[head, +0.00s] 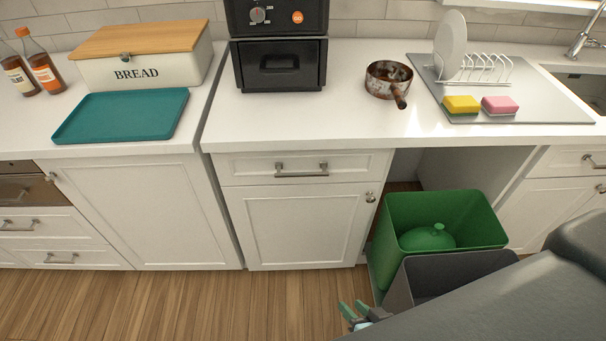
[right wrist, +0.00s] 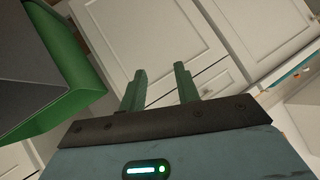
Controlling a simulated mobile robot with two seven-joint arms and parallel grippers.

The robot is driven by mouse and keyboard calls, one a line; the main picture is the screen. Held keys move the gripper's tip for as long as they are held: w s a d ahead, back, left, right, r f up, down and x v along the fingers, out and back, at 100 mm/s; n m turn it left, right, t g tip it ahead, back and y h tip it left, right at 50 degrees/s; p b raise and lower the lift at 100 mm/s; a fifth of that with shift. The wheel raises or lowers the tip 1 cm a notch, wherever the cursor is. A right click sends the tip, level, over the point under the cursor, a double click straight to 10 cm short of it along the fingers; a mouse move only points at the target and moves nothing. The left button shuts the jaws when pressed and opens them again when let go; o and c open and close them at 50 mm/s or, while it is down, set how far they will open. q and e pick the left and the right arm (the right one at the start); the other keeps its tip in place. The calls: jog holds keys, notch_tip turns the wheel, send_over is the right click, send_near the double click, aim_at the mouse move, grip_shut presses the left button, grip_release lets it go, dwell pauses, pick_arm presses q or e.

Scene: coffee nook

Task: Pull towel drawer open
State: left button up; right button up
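A white drawer (head: 250,167) with a bar handle (head: 302,170) sits under the counter in the middle of the head view. It is closed, with its front in line with the cabinet face. No label shows which drawer is the towel drawer; other closed drawers (head: 40,224) are at far left and one (head: 574,161) at far right. My right gripper (head: 354,308) is low over the floor, below the middle drawer and apart from it. In the right wrist view its two green fingers (right wrist: 160,76) are apart with nothing between them. My left gripper is out of view.
A green bin (head: 391,251) and a dark grey bin (head: 399,289) stand close to the right of my right gripper. A cabinet door (head: 292,225) is shut below the middle drawer. Wood floor (head: 200,305) is clear at the left.

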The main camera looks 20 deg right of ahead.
jog(key=w+r+m+t+b, duration=0.2)
jog(key=w+m+t+b, duration=0.3)
jog(key=w, duration=0.9)
jog(key=m+t+b, duration=0.2)
jog(key=m, duration=0.6)
send_near(303, 176)
jog(key=w, duration=0.3)
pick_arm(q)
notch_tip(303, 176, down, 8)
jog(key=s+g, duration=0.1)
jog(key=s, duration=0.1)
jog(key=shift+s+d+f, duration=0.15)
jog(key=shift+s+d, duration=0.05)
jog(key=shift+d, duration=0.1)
pick_arm(e)
jog(key=shift+w+a+r, duration=0.1)
jog(key=shift+w+a, duration=0.1)
jog(key=shift+w, duration=1.05)
jog(key=shift+w+a+f, duration=0.1)
jog(key=shift+w+a, duration=0.15)
jog(key=shift+w, duration=1)
jog(key=shift+w+a+r, duration=0.1)
jog(key=shift+w+a, duration=0.1)
jog(key=shift+w, duration=1.05)
jog(key=shift+c, duration=0.3)
grip_shut()
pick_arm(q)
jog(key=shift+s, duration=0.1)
